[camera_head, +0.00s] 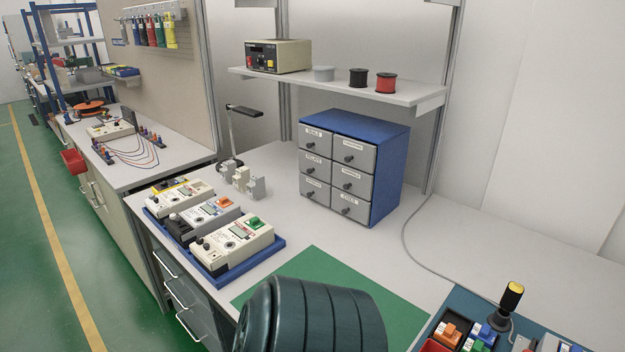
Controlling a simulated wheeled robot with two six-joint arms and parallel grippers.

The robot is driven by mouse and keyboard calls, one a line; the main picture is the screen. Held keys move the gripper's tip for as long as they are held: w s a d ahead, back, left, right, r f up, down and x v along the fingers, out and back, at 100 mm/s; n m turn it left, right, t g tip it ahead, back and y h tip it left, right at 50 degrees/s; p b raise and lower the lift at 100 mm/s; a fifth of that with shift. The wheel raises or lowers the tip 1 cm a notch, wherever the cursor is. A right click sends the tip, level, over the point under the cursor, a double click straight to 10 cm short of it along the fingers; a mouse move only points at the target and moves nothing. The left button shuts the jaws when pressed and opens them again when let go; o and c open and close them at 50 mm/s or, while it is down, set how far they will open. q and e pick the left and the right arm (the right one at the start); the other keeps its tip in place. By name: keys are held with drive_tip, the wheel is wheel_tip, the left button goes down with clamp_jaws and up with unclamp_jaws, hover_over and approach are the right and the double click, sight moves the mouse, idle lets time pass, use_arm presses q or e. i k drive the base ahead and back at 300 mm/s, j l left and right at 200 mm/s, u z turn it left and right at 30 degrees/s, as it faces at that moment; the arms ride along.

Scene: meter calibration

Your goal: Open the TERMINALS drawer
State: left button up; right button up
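A small blue cabinet (391,172) with grey drawers in two columns of three stands at the back of the light workbench. Every drawer front looks flush and closed, each with a dark knob and a small white label. The labels are too small to read surely, so I cannot tell for certain which is the TERMINALS drawer. The top right drawer (353,152) and middle right drawer (350,179) carry longer words. The top left label (314,134) seems to read SEALS. Neither of my grippers is in view.
A blue tray (228,279) with several meters stands left of a green mat (400,297), whose front is partly hidden. A tool tray (462,304) lies at the lower right. A shelf (400,93) overhangs behind the cabinet. The bench directly before the drawers is clear.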

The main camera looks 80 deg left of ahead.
sight(354, 181)
drive_tip(key=u, duration=2.55)
drive_tip(key=j, duration=0.1)
